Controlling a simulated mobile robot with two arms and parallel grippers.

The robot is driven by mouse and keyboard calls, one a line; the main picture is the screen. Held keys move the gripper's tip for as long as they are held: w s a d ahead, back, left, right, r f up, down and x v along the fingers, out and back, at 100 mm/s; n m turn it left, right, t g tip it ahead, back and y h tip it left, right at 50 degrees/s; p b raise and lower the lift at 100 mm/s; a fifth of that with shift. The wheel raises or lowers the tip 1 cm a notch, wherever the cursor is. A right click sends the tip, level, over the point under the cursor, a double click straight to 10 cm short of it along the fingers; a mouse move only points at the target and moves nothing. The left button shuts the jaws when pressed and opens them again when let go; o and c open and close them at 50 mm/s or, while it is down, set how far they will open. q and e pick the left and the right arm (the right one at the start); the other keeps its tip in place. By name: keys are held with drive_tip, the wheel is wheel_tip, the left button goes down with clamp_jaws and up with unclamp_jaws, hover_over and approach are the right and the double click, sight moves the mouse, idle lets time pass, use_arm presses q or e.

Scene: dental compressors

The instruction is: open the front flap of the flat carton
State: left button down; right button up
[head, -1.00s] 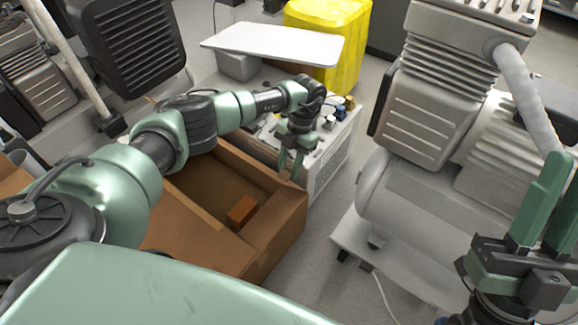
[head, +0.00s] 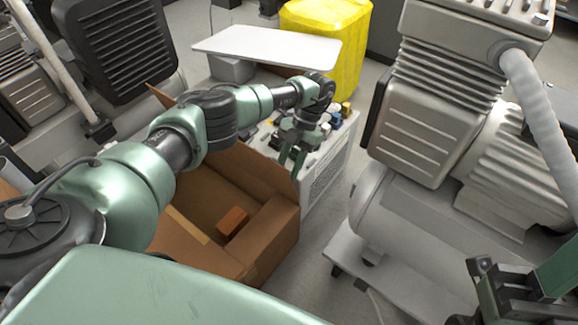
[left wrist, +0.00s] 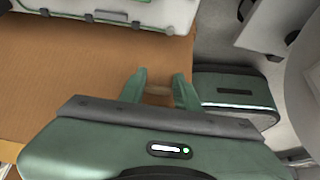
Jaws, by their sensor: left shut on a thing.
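The flat carton (head: 272,240) is an open brown box at the lower middle of the head view, left of the large compressor. A brown flap (head: 245,168) stands up along its far side. My left gripper (head: 291,160) is at the right end of this flap and shut on its edge. In the left wrist view the brown cardboard (left wrist: 70,75) spreads out left of my left fingertips (left wrist: 158,88). My arm hides the carton's left part. My right gripper (head: 530,285) is at the lower right, cut off by the picture edge and away from the carton.
A small orange-brown block (head: 232,221) lies inside the carton. A pale unit (head: 325,165) with small coloured parts on top stands just behind it. A large grey compressor (head: 415,215) stands to the right. A strip of grey floor (head: 318,240) lies between.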

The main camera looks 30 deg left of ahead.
use_arm(q)
drive_tip(key=shift+s+f, duration=0.15)
drive_tip(key=shift+f, duration=0.2)
drive_tip(key=c, duration=1.4)
unclamp_jaws()
drive_tip(key=o, duration=0.4)
drive_tip(key=shift+f, duration=0.15)
drive_tip(key=shift+r, duration=0.2)
drive_tip(key=v, duration=0.7)
drive_tip(key=shift+w+r, duration=0.3)
drive_tip(key=shift+r, duration=0.05)
